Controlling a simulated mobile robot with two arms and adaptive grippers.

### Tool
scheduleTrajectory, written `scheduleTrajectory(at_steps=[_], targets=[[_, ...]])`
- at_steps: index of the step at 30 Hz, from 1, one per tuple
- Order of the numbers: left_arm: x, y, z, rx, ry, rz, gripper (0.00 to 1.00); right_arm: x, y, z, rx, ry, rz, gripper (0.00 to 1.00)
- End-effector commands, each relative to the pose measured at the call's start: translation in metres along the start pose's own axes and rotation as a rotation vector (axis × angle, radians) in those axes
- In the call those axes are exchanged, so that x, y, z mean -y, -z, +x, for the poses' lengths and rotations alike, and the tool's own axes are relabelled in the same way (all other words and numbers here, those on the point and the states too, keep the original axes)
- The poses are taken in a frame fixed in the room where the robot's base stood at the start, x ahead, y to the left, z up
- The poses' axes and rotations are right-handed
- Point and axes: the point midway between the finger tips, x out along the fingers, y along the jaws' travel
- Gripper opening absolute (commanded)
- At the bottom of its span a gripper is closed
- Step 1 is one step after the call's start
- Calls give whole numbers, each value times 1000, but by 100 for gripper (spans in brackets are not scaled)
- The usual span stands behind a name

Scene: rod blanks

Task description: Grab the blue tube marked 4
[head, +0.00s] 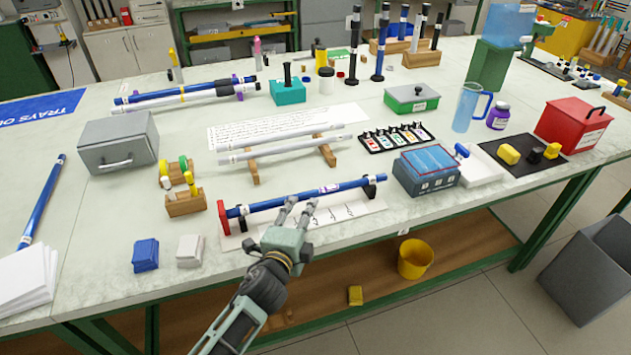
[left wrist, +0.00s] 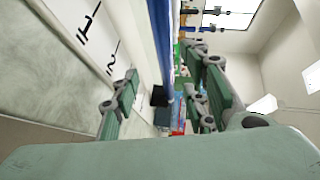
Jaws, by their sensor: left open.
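A blue tube (head: 260,205) with pale bands lies across a low stand at the table's front, between a red end block (head: 224,218) and a black one. Its number is too small to read. My left gripper (head: 299,208) is open and reaches in from the front, its fingertips close to the tube's middle. In the left wrist view the blue tube (left wrist: 161,35) runs between the two spread fingers, not clasped. Other blue tubes lie on the left of the table (head: 42,200) and in a rack at the back (head: 170,96); their numbers are unreadable too. My right gripper is out of view.
A white numbered strip (head: 345,214) lies under the stand. Behind it, pale rods (head: 280,150) rest on wooden supports. A blue-grey box (head: 427,172) stands right of the stand, and blue (head: 145,255) and white blocks sit to its left. The table front between is clear.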

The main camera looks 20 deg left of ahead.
Motion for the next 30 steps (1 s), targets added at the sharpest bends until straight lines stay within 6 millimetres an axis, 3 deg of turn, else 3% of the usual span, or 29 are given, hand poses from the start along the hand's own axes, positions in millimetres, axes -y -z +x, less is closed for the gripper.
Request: scheduleTrajectory(at_steps=[7, 16, 22, 30], targets=[[0, 0, 15, 0, 0, 0, 41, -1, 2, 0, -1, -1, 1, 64], [5, -3, 52, 2, 0, -1, 41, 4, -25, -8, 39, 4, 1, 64], [4, -3, 75, 0, 0, -1, 41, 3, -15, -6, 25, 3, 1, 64], [3, -3, 78, 0, -1, -1, 41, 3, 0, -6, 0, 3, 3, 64]])
